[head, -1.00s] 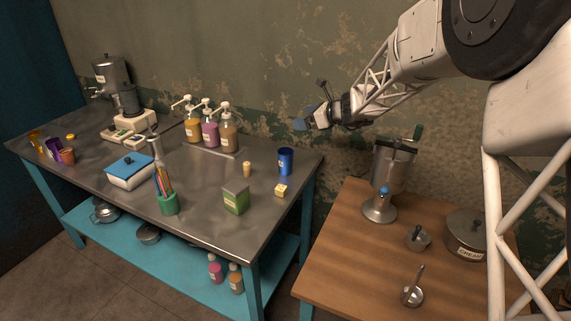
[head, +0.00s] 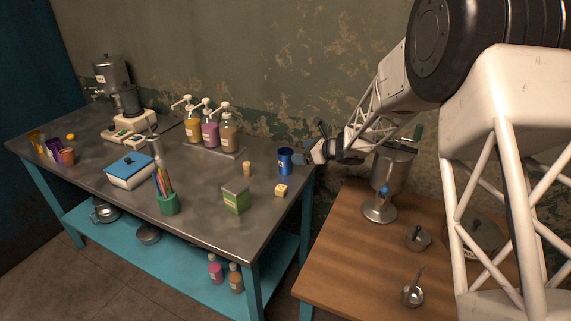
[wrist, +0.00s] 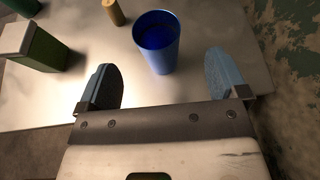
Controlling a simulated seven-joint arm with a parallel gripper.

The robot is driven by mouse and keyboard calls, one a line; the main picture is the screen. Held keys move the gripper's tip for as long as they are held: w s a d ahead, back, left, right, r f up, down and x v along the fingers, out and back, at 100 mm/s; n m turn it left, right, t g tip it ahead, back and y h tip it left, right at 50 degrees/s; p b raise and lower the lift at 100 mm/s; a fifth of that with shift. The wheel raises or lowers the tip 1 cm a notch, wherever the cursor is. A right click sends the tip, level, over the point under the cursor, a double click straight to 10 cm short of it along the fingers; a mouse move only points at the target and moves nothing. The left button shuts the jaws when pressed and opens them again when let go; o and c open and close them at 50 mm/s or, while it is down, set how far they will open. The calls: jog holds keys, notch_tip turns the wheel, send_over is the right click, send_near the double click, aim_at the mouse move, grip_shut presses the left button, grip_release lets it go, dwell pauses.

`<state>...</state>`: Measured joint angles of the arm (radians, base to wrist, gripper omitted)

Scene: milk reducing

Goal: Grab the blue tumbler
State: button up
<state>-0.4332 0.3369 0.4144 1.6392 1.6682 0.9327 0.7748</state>
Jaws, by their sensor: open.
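The blue tumbler (head: 285,162) stands upright near the right end of the metal table, close to the wall. In the wrist view the tumbler (wrist: 157,42) is just beyond the fingertips, roughly centred between them, with its open rim showing. My gripper (head: 307,156) is right beside the tumbler on its right side in the head view. In the wrist view my gripper (wrist: 163,82) has its two blue finger pads spread wide, with nothing between them.
Pump bottles (head: 210,132) stand along the wall. A metal blender-like container (head: 391,172) is on the wooden table (head: 345,240) below my arm.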

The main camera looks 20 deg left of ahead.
aim_at(286, 153)
jog(key=shift+x, duration=1.2)
jog(key=shift+s+x, duration=0.2)
jog(key=shift+x, duration=2.4)
jog(key=c, duration=1)
jog(key=shift+r, duration=0.15)
